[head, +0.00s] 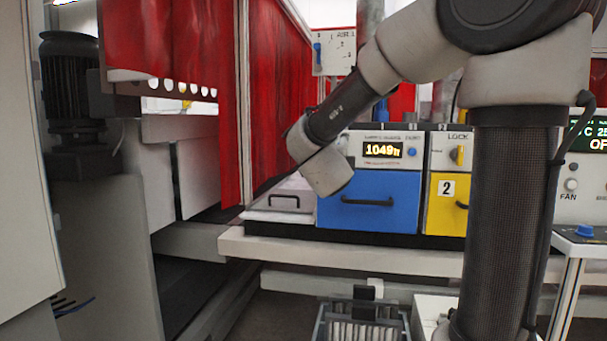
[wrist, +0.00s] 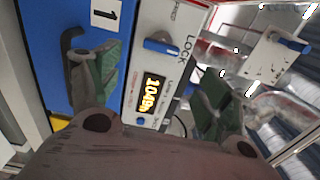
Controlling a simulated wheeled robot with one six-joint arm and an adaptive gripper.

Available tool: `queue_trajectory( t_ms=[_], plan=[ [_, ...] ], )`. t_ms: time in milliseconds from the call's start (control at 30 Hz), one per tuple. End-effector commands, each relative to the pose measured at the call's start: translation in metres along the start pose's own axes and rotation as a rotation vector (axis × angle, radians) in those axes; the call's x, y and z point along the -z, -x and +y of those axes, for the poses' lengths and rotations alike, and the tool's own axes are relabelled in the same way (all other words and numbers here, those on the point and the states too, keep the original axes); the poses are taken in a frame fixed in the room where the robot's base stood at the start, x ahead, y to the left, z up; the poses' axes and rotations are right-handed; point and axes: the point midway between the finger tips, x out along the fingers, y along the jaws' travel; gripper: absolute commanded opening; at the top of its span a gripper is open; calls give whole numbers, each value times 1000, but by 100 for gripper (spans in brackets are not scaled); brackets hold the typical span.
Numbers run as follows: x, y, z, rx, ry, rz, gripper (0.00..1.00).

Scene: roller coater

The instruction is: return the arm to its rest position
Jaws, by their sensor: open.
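My arm reaches across the head view from the upper right, its link (head: 335,108) bent down to a pale joint (head: 322,172) in front of the left end of the blue drawer front. I cannot make out my gripper in the head view. In the wrist view my gripper (wrist: 163,85) shows two green-padded fingers spread wide apart, with nothing between them. Beyond them are a blue front (wrist: 50,38) labelled 1 with a black handle, a blue LOCK switch (wrist: 160,47) and a lit display (wrist: 150,95).
The blue drawer (head: 375,212) and yellow drawer (head: 447,215) stand on a pale bench (head: 400,258). Red curtains (head: 165,45) and a dark motor (head: 70,85) are at left. A switch box (head: 334,50) hangs behind. A grey crate (head: 360,322) sits below the bench.

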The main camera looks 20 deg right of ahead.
Motion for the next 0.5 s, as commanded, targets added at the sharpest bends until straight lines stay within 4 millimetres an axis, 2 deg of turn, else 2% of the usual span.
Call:
queue_trajectory(
  t_ms=[167, 267, 333, 400, 467, 500],
  plan=[
    [-2, 0, 2, -6, 24, -8, 79],
    [-24, 0, 16, -62, 105, -108, 79],
    [-51, 6, 36, -120, 224, -253, 79],
    [-80, 24, 65, -187, 391, -449, 79],
    [-95, 50, 88, -233, 550, -633, 79],
    [-99, 71, 101, -259, 659, -753, 79]
  ],
)
